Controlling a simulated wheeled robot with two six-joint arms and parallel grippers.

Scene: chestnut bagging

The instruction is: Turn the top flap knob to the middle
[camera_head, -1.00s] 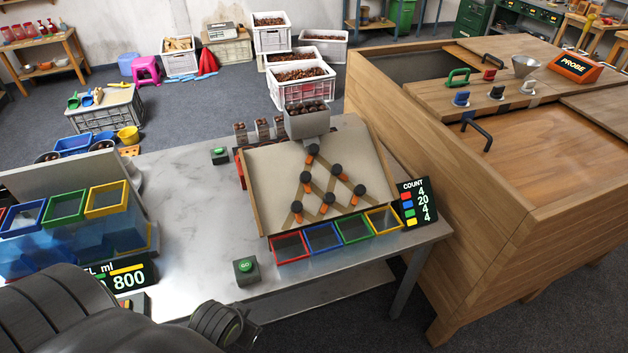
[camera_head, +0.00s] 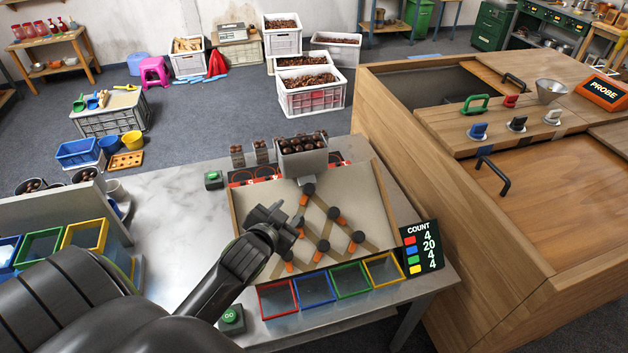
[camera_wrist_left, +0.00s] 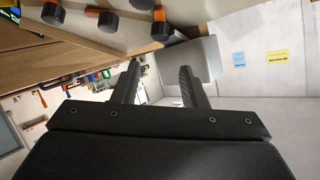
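The sloped flap board (camera_head: 368,188) stands on the table with several dark round knobs with orange pointers. The top flap knob (camera_head: 308,189) sits just below the hopper; its orange pointer leans down and to the left. My left gripper (camera_head: 268,216) is over the board's left part, left of and lower than the top knob, apart from it and covering some lower-left flaps. In the left wrist view my left gripper (camera_wrist_left: 158,72) is open with nothing between its fingers. Several knobs show at that view's top left; which is the top one is unclear. My right gripper is out of view.
The hopper (camera_head: 303,158) of chestnuts rises behind the board's top edge. Coloured bins, including a red one (camera_head: 278,299), line its lower edge. A count sign (camera_head: 421,247) stands at right, beside the wooden cabinet (camera_head: 450,235). A green button (camera_head: 231,318) is below my left arm.

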